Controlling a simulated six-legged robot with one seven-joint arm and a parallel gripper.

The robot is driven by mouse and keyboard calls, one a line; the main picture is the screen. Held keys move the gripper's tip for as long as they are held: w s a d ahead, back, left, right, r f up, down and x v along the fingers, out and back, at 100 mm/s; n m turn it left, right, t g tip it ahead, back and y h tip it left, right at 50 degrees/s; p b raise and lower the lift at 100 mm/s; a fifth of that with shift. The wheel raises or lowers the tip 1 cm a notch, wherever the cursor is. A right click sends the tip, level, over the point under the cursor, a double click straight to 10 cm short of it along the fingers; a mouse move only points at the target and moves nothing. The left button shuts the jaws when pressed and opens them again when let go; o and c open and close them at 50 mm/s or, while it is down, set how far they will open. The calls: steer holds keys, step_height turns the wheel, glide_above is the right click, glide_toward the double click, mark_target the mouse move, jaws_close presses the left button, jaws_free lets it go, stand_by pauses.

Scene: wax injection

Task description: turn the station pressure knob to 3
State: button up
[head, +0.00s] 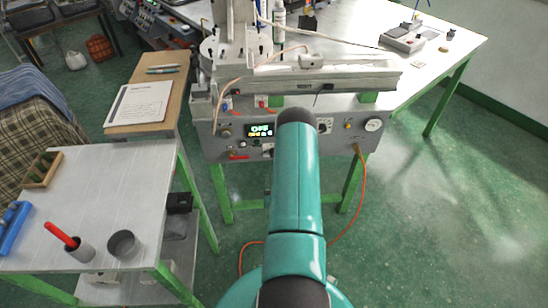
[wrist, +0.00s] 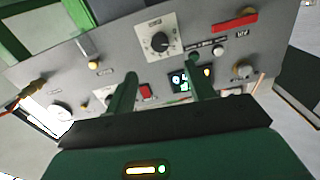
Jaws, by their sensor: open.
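In the wrist view, which looks turned over, a black round knob (wrist: 160,42) sits on a pale square dial plate on the grey station panel (wrist: 115,35). Its markings are too small to read. My gripper (wrist: 162,67) is open and empty, its two green fingers apart, below the knob in the picture. I see no contact. Behind the left finger another pale plate (wrist: 103,94) is partly covered. In the head view my arm hides my gripper and the panel's middle; a dial with a dark knob (head: 324,126) shows just right of it.
An orange hose (head: 362,185) hangs at right. A side table (head: 90,190) stands left.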

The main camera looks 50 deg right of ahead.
steer(key=x, duration=1.2)
steer(key=shift+w+d, duration=0.1)
steer(key=shift+w, duration=0.05)
steer(key=c, duration=1)
